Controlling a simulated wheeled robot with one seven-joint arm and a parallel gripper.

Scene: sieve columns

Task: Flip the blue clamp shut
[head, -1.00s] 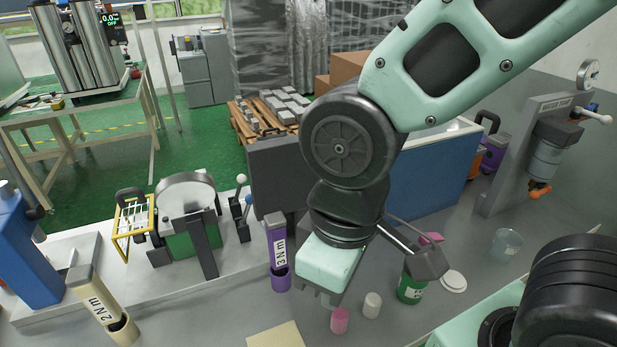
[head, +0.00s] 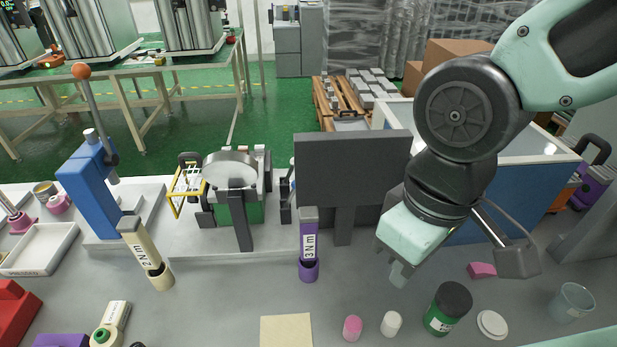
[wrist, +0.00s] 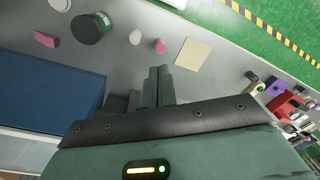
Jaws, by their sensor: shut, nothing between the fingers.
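A blue upright fixture (head: 92,190) stands on a light base plate at the left of the head view. It looks like the blue clamp. A long lever rises from its top, leaning up and left to an orange ball knob (head: 82,72). My gripper (head: 400,274) is shut and empty, pointing down over the grey bench, well to the right of the blue fixture. Its closed fingers also show in the wrist view (wrist: 158,88). I cannot make out the blue fixture in the wrist view.
A beige 2 Nm tool (head: 146,252) and a yellow-framed device (head: 186,188) stand between the blue fixture and my gripper. A purple tool (head: 309,245) and dark panel (head: 352,170) are nearer.

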